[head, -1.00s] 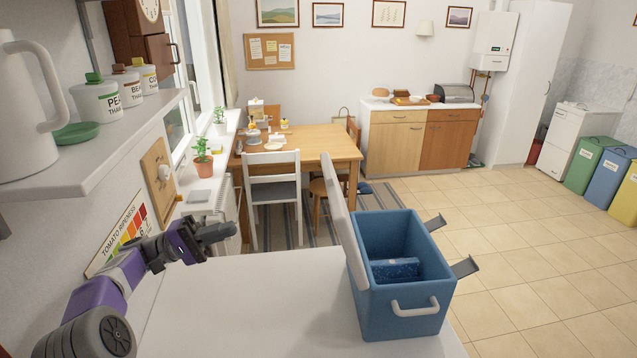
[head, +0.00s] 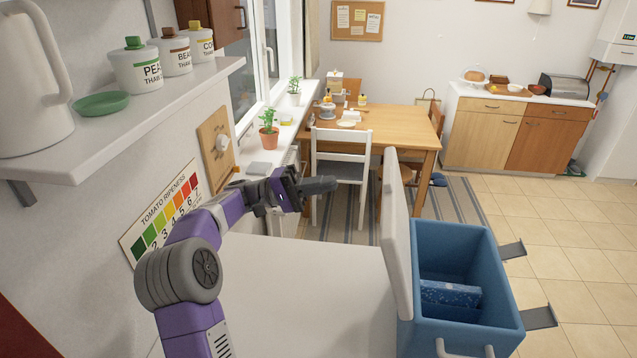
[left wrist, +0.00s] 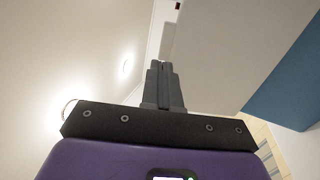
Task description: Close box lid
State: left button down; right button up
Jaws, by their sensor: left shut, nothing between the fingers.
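A blue box (head: 465,333) stands at the right end of the white counter in the head view. Its pale lid (head: 395,232) is open and stands nearly upright on the box's left side. A blue speckled item (head: 450,293) lies inside the box. My left gripper (head: 335,184) is shut and empty, above the counter to the left of the lid and apart from it. In the left wrist view its closed fingers (left wrist: 162,68) point up, with the pale lid (left wrist: 235,45) and the blue box side (left wrist: 290,85) to the right. My right gripper is not seen.
The white counter (head: 300,300) is bare left of the box. A wall shelf (head: 130,128) with a jug and canisters is at upper left. Two grey flaps (head: 540,317) stick out from the box's right side. A dining table (head: 385,130) stands behind.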

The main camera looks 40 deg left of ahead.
aim_at(388, 174)
pick_arm(q)
jog(key=x, duration=0.9)
jog(key=shift+w, duration=0.35)
jog(key=shift+d, duration=0.2)
